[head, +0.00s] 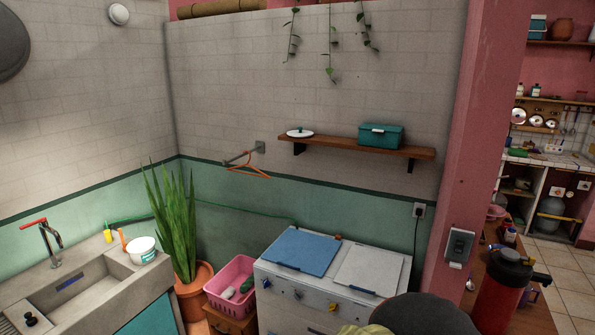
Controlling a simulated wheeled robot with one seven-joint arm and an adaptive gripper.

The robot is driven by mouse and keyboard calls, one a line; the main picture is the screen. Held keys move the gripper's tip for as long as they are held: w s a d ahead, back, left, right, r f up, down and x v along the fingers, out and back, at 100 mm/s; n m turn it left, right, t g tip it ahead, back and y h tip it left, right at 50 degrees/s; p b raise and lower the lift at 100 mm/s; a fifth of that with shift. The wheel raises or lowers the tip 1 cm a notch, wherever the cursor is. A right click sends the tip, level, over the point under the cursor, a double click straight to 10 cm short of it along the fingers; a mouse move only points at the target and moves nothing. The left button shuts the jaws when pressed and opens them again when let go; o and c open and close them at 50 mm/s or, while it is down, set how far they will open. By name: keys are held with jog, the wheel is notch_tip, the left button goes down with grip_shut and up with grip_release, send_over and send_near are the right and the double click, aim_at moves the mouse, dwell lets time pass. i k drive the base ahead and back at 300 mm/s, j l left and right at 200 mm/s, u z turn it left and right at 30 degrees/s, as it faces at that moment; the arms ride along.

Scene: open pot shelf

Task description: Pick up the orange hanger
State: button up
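The orange hanger (249,167) hangs from a small wall-mounted rod (243,156) on the back wall, left of the wooden shelf. It is tilted, its lower bar sloping down to the right, and nothing hangs on it. My gripper does not show clearly in the head view. A dark rounded shape sits at the bottom edge right of centre, and I cannot tell what it is.
Below the hanger stand a potted plant (178,225), a pink basket (232,284) and a white washing machine (330,276). A concrete sink (95,281) is at left. The wooden shelf (350,145) holds a teal box (381,136). A pink pillar (481,130) stands at right.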

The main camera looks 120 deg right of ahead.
aim_at(229, 169)
jog(key=z, duration=3.6)
jog(key=i+j+z, duration=0.1)
jog(key=i, duration=0.5)
jog(key=i+j, duration=0.2)
jog(key=i, duration=0.45)
jog(key=l+z, duration=0.05)
